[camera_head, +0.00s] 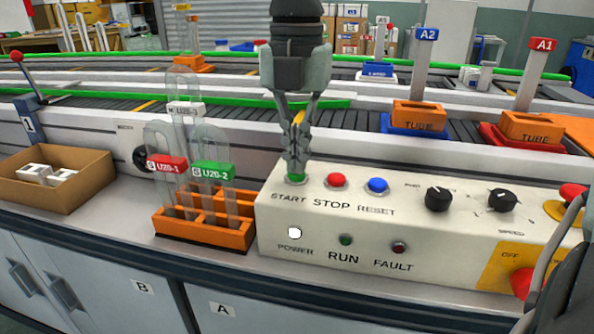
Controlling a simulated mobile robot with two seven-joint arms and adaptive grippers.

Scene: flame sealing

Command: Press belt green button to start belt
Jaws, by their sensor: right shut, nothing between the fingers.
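The green START button (295,180) is at the left end of the top face of the white belt control box (415,225). My right gripper (295,168) points straight down over it, fingers shut and empty. Its fingertips are at the button and hide its upper part; I cannot tell whether they touch or press it. The red STOP button (336,181) and blue RESET button (377,185) are to its right. On the front face, the POWER lamp (295,232) looks bright white, while the RUN lamp (345,240) looks dark green. My left gripper is not in view.
An orange rack (205,238) with glass tubes tagged U20-1 and U20-2 stands close to the box's left side. A cardboard box (55,185) with white pieces is further left. Conveyor belts (225,97) run behind, with orange TUBE holders (420,113). Knobs (438,197) are right of the buttons.

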